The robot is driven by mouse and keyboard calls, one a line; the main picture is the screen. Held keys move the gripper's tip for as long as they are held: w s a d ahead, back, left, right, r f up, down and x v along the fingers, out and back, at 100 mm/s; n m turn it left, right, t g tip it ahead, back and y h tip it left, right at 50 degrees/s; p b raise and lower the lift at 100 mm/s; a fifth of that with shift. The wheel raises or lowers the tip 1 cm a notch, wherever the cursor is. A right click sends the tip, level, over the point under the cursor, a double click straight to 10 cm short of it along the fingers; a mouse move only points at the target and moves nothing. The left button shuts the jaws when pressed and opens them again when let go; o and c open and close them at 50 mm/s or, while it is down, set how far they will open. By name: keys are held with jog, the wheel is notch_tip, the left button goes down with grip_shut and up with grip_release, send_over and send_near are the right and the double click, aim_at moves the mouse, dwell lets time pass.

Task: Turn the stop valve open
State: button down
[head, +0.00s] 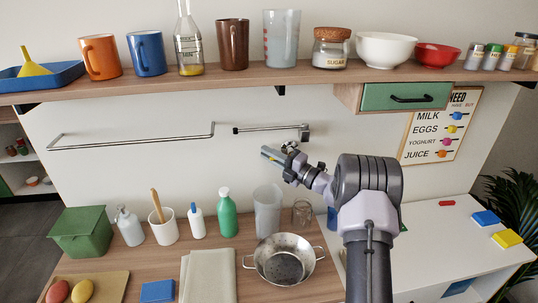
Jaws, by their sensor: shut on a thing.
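A thin metal pipe (262,128) runs along the wall and ends at a dark fitting (304,133) on its right. My gripper (287,160) is just below and in front of that end. It is shut on a short bar with blue-grey and yellowish parts, which looks like the stop valve's handle (270,153). The bar sticks out to the left of the jaws and tilts slightly down to the right. My gripper hides the valve body and where the handle joins it, so I cannot tell how far it is turned.
A long wall rail (130,142) is to the left. Above are a loaded shelf (230,81) and a green drawer (405,97). On the counter below stand a metal colander (284,262), a clear tumbler (268,210) and a green bottle (227,215). The wall around my gripper is mostly clear.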

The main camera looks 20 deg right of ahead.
jog(key=shift+f+g+p, duration=0.1)
jog(key=shift+g+p, duration=0.2)
jog(key=shift+p, duration=0.25)
jog(key=f+n+g+p, duration=0.1)
jog(key=p, duration=0.1)
jog(key=f+n+g+h+p, duration=0.1)
jog(key=n+p, duration=0.1)
jog(key=p, duration=0.1)
jog(key=shift+d+h, duration=0.2)
jog(key=shift+h, duration=0.1)
jog(key=f+n+h+p, duration=0.1)
jog(key=d+f+g+p, duration=0.1)
jog(key=f+n+g+h+p, duration=0.1)
jog(key=shift+s+d+n+h, duration=0.2)
jog(key=shift+s+n+h, duration=0.05)
jog(key=shift+n+h, duration=0.05)
jog(key=d+f+n+g+h, duration=0.2)
jog(key=shift+s+h, duration=0.3)
jog(key=shift+h, duration=0.1)
jog(key=shift+s+d+f+n+g+h, duration=0.15)
jog(key=shift+d+n+g+h, duration=0.2)
jog(key=shift+d+h, duration=0.15)
jog(key=shift+s+d+f+n+g+h, duration=0.15)
jog(key=shift+d+n+g+h, duration=0.1)
jog(key=shift+d+n+h, duration=0.25)
jog(key=shift+s+d+h+b, duration=0.1)
jog(key=shift+d+h+b, duration=0.4)
jog(key=shift+h, duration=0.2)
